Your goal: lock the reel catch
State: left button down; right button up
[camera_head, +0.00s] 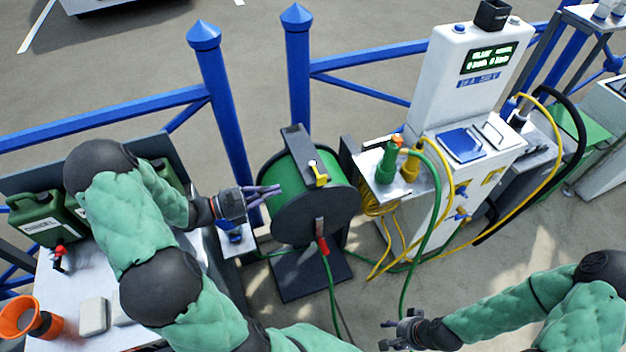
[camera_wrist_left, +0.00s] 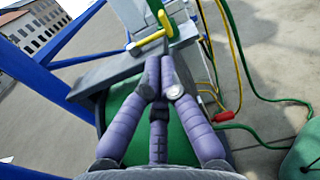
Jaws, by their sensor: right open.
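The hose reel has a green drum (camera_head: 292,172) and a dark round side plate (camera_head: 312,212). The reel catch (camera_head: 319,173) is a small yellow lever at the top of the reel by the dark bracket (camera_head: 297,150). The yellow catch also shows in the left wrist view (camera_wrist_left: 146,43), beyond the fingertips. My left gripper (camera_head: 278,189) is at the left side of the reel, its fingers pointing toward the drum. In the left wrist view its fingertips (camera_wrist_left: 161,62) are together and hold nothing, apart from the catch. My right gripper (camera_head: 388,334) is open and empty at the bottom, away from the reel.
A white pump station (camera_head: 470,100) with green and yellow hoses stands right of the reel. A red-handled hose end (camera_head: 322,245) hangs at the reel's front. Blue railings (camera_head: 222,110) run behind. A bench with green canisters (camera_head: 42,220) and an orange cup (camera_head: 17,315) is left.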

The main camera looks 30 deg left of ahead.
aim_at(316, 171)
pick_arm(q)
jog(key=shift+r, duration=0.1)
dwell(0.3)
jog(key=b+x, duration=0.2)
jog(key=x, duration=0.8)
jog(key=shift+a, duration=0.15)
pick_arm(e)
notch_tip(316, 171, down, 2)
jog(key=shift+f, duration=0.15)
